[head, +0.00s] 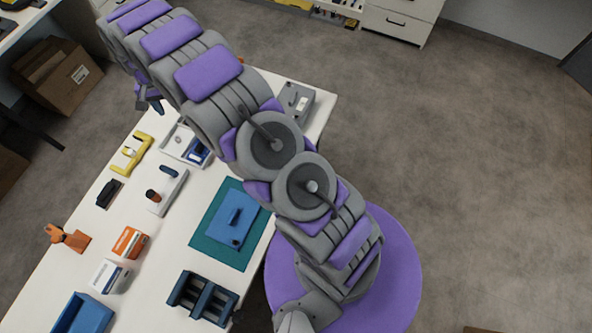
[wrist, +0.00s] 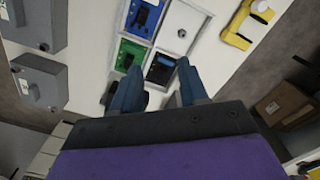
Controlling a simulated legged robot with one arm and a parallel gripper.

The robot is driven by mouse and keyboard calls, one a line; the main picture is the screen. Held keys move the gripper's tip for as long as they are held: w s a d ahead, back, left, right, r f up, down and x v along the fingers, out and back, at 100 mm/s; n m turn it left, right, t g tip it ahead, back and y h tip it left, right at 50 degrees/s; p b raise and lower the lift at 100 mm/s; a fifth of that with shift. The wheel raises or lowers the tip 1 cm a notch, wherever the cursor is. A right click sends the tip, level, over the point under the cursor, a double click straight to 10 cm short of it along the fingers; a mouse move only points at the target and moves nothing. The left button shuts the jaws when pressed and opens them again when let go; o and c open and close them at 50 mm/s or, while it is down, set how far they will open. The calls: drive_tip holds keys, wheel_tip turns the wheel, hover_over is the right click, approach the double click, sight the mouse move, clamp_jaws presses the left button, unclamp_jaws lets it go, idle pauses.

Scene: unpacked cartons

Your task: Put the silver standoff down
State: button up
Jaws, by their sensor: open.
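My gripper (wrist: 157,76) is open, with its two blue fingers apart and nothing between them. In the head view my gripper (head: 150,103) hangs at the far left end of my arm, past the table edge side of the tray. A white tray (head: 170,153) with several compartments lies on the table; it also shows in the wrist view (wrist: 208,33), beyond the fingertips. A small silver round piece, seemingly the silver standoff (wrist: 182,33), sits in the tray's white compartment, apart from the fingers. The other compartments hold a blue, a green and a dark board with black parts.
A yellow tool (head: 132,152) lies left of the tray. A grey box (head: 297,100) stands at the table's far end, partly beside my arm. A blue part (head: 235,220) rests on a green mat (head: 207,240). Cardboard cartons (head: 62,75) stand on the floor.

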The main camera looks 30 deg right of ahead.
drive_tip(key=s+d+r+n, duration=0.1)
drive_tip(key=s+d+r, duration=0.4)
drive_tip(key=s+r, duration=0.5)
drive_tip(key=s+d+r+n, duration=0.2)
drive_tip(key=s+d+r, duration=0.3)
drive_tip(key=s+r, duration=0.5)
drive_tip(key=s+d, duration=0.2)
drive_tip(key=s, duration=1.1)
drive_tip(key=s+d+n+g, duration=0.1)
drive_tip(key=s+d, duration=0.2)
drive_tip(key=s, duration=1.1)
drive_tip(key=shift+d+f+n, duration=0.3)
drive_tip(key=shift+f, duration=0.1)
drive_tip(key=shift+w+a, duration=0.1)
